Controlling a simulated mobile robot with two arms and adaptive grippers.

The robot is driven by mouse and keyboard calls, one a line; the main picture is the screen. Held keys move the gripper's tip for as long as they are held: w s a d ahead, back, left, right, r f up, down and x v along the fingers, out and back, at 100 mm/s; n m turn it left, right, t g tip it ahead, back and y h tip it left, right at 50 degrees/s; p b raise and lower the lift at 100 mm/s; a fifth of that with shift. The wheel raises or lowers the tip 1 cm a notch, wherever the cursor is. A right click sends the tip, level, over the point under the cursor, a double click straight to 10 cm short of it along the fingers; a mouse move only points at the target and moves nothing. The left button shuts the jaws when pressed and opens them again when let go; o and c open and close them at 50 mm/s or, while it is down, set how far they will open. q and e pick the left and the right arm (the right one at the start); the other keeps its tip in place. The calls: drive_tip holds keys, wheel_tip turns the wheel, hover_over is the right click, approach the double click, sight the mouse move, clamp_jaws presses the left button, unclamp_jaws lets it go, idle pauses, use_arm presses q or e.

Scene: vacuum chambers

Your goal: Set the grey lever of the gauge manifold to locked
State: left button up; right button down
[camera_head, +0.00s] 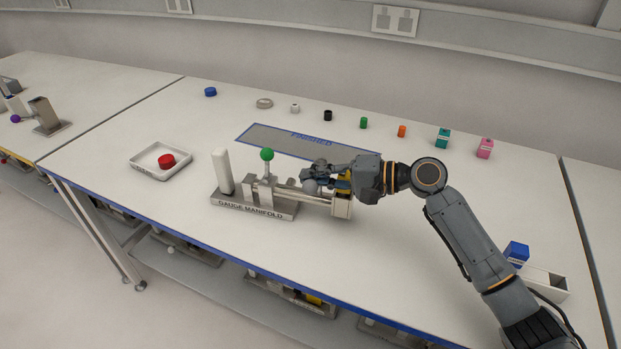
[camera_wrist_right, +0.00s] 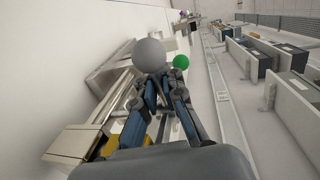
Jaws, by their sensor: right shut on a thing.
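The gauge manifold (camera_head: 250,213) stands near the front edge of the table, with a white upright block at its left end. Its grey lever shows as a grey ball knob (camera_head: 310,186) near the manifold's right part. My right gripper (camera_head: 319,174) reaches in from the right and is shut on the grey lever. In the right wrist view the grey knob (camera_wrist_right: 149,54) sits at the fingertips (camera_wrist_right: 162,82). The lever's stem is mostly hidden by the fingers. A green ball knob (camera_head: 267,154) stands upright left of the gripper. My left gripper is out of view.
A white tray (camera_head: 143,172) with a red round piece (camera_head: 166,160) lies left of the manifold. A grey FINISHED mat (camera_head: 275,138) lies behind it. Several small coloured pieces line the back. A blue box (camera_head: 516,253) and a white open box (camera_head: 546,282) stand at right.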

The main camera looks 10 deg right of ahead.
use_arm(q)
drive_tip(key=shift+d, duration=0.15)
use_arm(e)
drive_tip(key=c, duration=1.9)
unclamp_jaws()
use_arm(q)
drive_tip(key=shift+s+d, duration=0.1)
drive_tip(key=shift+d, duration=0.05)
use_arm(e)
drive_tip(key=o, duration=0.4)
drive_tip(key=shift+o, duration=0.2)
drive_tip(key=shift+d, duration=0.25)
drive_tip(key=v, duration=1.1)
drive_tip(key=shift+s+d, duration=0.2)
drive_tip(key=shift+r, duration=0.1)
